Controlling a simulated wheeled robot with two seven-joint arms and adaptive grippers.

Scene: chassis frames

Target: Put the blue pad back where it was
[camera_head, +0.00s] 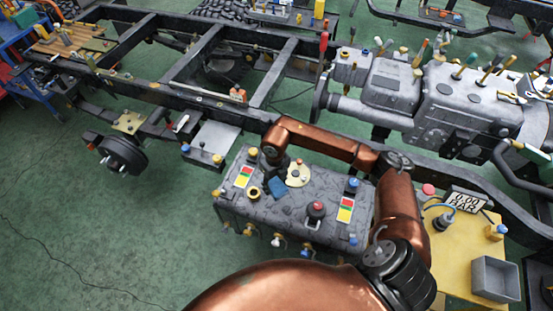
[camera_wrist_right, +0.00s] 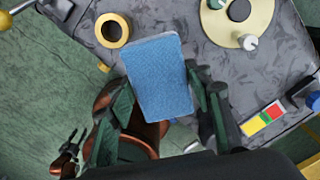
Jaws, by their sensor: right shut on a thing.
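The blue pad (camera_head: 278,187) is a small flat rectangle over the top of the grey speckled box (camera_head: 275,205). In the right wrist view the pad (camera_wrist_right: 158,78) fills the middle, with its face to the camera. My right gripper (camera_head: 277,169) reaches in from the right; its dark fingers (camera_wrist_right: 163,108) lie along both sides of the pad and are shut on it. I cannot tell whether the pad touches the box top.
A yellow ring (camera_head: 253,192), a cream disc (camera_head: 297,173), colored cards (camera_head: 345,210) and a red knob (camera_head: 317,209) stand close on the box top. A yellow table with a grey bin (camera_head: 495,279) is at right. The chassis frame (camera_head: 190,60) runs behind.

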